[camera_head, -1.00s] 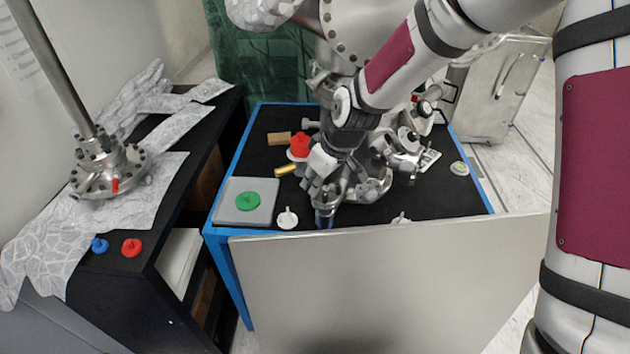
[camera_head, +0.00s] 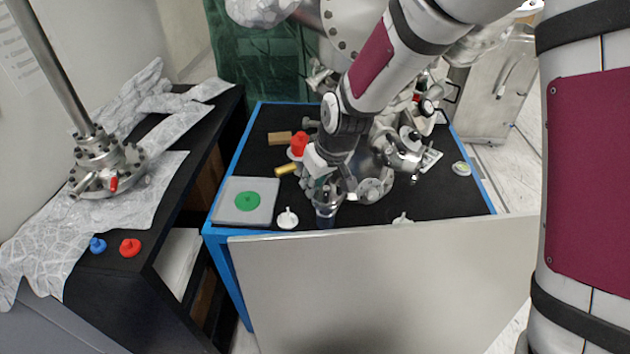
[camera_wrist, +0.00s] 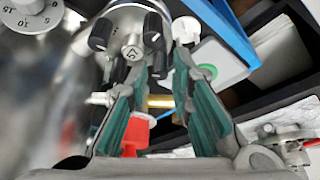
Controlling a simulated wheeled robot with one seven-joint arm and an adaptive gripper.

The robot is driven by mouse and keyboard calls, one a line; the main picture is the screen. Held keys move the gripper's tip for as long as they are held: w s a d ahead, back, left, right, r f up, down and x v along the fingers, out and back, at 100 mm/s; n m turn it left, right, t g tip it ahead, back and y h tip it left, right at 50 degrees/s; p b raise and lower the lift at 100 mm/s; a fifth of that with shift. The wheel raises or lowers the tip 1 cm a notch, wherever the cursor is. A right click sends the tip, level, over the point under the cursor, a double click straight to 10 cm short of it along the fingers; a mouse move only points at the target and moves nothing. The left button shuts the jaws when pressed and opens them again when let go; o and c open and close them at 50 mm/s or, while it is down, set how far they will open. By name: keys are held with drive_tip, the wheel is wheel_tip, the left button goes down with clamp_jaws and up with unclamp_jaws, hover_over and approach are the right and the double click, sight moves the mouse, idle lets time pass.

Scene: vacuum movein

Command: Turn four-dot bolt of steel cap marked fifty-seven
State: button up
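The steel cap (camera_wrist: 133,50) marked 57 is at the top of the wrist view, with several black bolts around its number. One black bolt (camera_wrist: 159,66) shows between my fingertips; others are at the left (camera_wrist: 100,33) and upper right (camera_wrist: 152,24). The dots on the bolts are too small to tell. My gripper (camera_wrist: 163,68) is open, its green-padded fingers on either side of the near bolt. I cannot tell if they touch it. In the head view my gripper (camera_head: 328,184) is low over the table's front edge, above the cap (camera_head: 326,212), which it partly hides.
The blue-edged table (camera_head: 450,200) holds a grey plate with a green knob (camera_head: 247,201), a white knob (camera_head: 287,217), a red knob (camera_head: 299,143) and a brass cylinder (camera_head: 286,169). Steel fittings (camera_head: 405,150) crowd the right. A steel panel (camera_head: 380,280) stands in front.

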drive_tip(key=shift+r, duration=0.1)
drive_tip(key=v, duration=1.2)
drive_tip(key=w+f+n+p, duration=0.1)
drive_tip(key=f+n+p, duration=0.1)
drive_tip(key=f+p, duration=0.1)
drive_tip(key=w+a+f+n+g+y+p, duration=0.1)
drive_tip(key=f+n+p, duration=0.1)
drive_tip(key=f+p, duration=0.2)
drive_tip(key=w+a+f+n+p, duration=0.1)
drive_tip(key=w+f+n+p, duration=0.1)
drive_tip(key=f+p, duration=0.1)
drive_tip(key=shift+a+f+g+y+p, duration=0.2)
drive_tip(key=shift+f+g+y+p, duration=0.15)
drive_tip(key=shift+f, duration=0.3)
idle(0.4)
clamp_jaws()
